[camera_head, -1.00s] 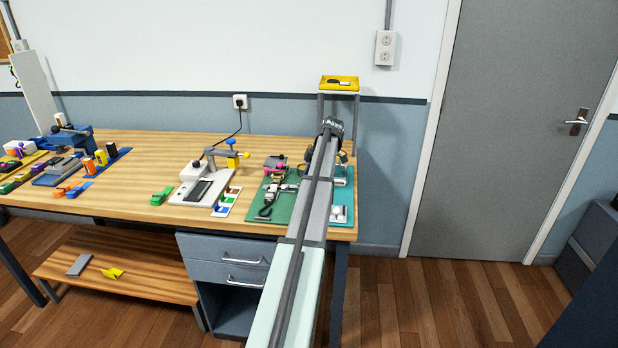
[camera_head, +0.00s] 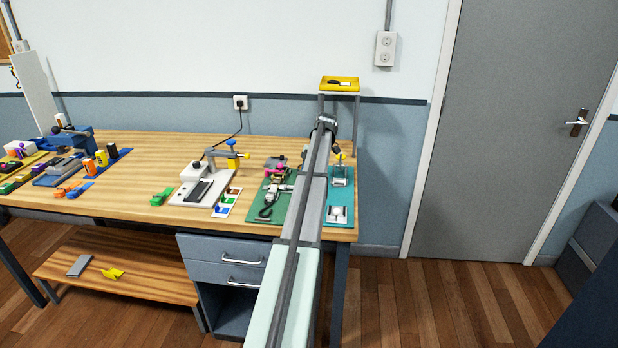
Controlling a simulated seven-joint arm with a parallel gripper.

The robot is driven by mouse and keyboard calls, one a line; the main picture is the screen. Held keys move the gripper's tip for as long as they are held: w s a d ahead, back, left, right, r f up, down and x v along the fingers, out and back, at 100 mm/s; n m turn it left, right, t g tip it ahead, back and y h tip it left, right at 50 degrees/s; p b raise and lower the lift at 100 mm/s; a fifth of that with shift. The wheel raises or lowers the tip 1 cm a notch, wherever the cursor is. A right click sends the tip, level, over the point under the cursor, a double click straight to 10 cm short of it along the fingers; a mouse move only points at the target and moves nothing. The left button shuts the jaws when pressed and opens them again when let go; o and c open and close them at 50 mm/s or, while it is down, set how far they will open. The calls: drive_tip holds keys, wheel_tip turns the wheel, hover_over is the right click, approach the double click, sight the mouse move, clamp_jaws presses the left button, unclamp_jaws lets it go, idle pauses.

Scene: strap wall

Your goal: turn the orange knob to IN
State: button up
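No knob that I can surely call the orange knob shows, nor any IN mark, at this distance. A grey press-like fixture (camera_head: 222,154) on the bench bears small blue and yellow knobs and an orange-yellow part. My pale arm reaches from the bottom edge up across the right end of the bench. It covers part of the green board (camera_head: 262,208) and the teal board (camera_head: 346,196), which carry small metal fixtures.
The wooden bench (camera_head: 150,150) has free room left of the press. A yellow tray (camera_head: 339,82) sits on a raised stand at the back right. A cable runs to the wall socket (camera_head: 240,102).

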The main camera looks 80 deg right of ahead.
idle(0.4)
drive_tip(key=o, duration=1.1)
drive_tip(key=shift+c, duration=0.2)
drive_tip(key=shift+r, duration=0.1)
drive_tip(key=shift+s+d+r, duration=0.2)
drive_tip(key=shift+d+r, duration=0.1)
drive_tip(key=shift+r, duration=0.25)
drive_tip(key=shift+s+d+r, duration=0.45)
drive_tip(key=shift+d+r, duration=0.05)
drive_tip(key=shift+r, duration=0.25)
drive_tip(key=s+d, duration=0.3)
drive_tip(key=d, duration=0.1)
drive_tip(key=s+d, duration=0.4)
drive_tip(key=shift+s+d+f, duration=0.1)
drive_tip(key=shift+s+d, duration=0.1)
